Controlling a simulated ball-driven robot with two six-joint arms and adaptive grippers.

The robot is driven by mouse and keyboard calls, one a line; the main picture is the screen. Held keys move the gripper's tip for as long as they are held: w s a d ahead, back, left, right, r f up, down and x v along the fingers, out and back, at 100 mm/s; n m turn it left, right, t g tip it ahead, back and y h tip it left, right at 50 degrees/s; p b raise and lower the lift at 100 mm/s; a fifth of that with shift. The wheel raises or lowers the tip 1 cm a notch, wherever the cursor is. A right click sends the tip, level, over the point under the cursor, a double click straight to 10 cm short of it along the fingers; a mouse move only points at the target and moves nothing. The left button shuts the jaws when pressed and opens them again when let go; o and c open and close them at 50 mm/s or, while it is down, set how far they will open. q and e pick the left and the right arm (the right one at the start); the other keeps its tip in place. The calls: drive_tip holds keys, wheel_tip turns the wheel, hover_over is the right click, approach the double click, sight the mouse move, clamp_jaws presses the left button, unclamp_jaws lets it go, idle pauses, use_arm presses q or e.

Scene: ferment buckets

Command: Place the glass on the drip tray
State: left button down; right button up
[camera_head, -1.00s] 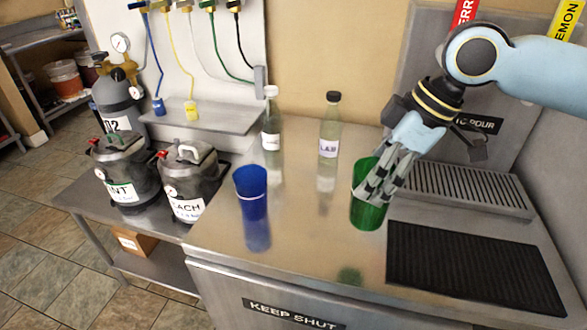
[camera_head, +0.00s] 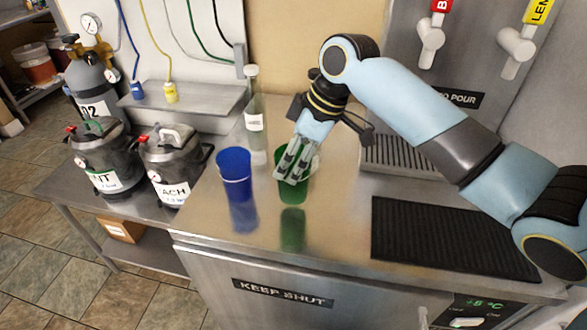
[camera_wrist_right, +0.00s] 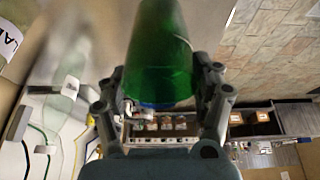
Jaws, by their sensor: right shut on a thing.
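My right gripper (camera_head: 292,165) is shut on a green glass (camera_head: 294,194), with its fingers against the glass's upper side. The glass looks about upright, at or just above the steel counter; I cannot tell if it touches. In the right wrist view the green glass (camera_wrist_right: 162,55) sits between the fingers (camera_wrist_right: 165,100). A blue glass (camera_head: 235,178) stands on the counter to the left of the green one. The slatted drip tray (camera_head: 400,157) lies to the right, below the taps, partly behind my right arm. My left gripper is out of view.
A clear bottle (camera_head: 254,125) stands behind the two glasses. A black ribbed mat (camera_head: 450,240) lies at the counter's right front. Taps (camera_head: 430,40) hang over the tray. Dark kegs (camera_head: 170,165) stand left of the counter. The counter front between blue glass and mat is clear.

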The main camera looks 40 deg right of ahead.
drive_tip(key=shift+f, duration=1.7)
drive_tip(key=shift+s+f, duration=0.1)
drive_tip(key=o, duration=1.8)
drive_tip(key=shift+c, duration=0.2)
